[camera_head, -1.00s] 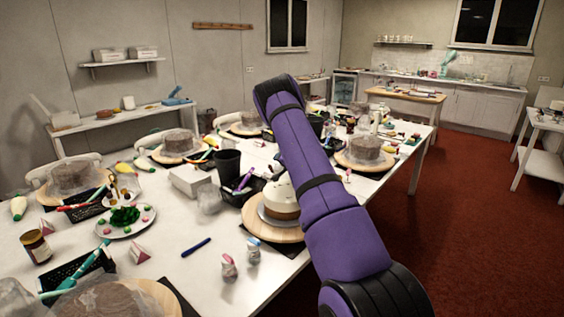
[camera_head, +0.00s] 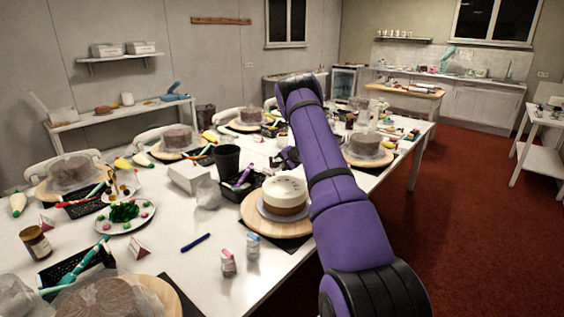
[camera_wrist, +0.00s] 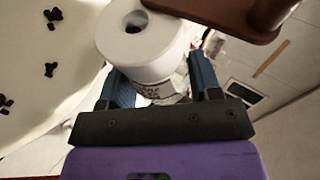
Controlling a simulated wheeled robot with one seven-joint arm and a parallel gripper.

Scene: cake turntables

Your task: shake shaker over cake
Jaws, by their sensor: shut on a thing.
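The white shaker (camera_wrist: 139,42), a rounded container with a dark hole in its end, is held between the blue fingers of my gripper (camera_wrist: 160,88) in the wrist view. The shaker is tilted, its holed end toward the top of the picture. A cream surface with dark bits (camera_wrist: 45,60) shows at left, apparently the cake top. In the head view the cake (camera_head: 285,197), white above and brown below, stands on a round wooden turntable (camera_head: 262,226). My arm passes just right of it. The shaker cannot be made out in the head view.
A brown rounded piece (camera_wrist: 225,18) lies close to the shaker; I cannot tell what it is. Black basket (camera_head: 240,193), dark cup (camera_head: 227,160), small bottles (camera_head: 228,262) and a blue pen (camera_head: 195,243) surround the cake. Other covered cakes stand on the long white table.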

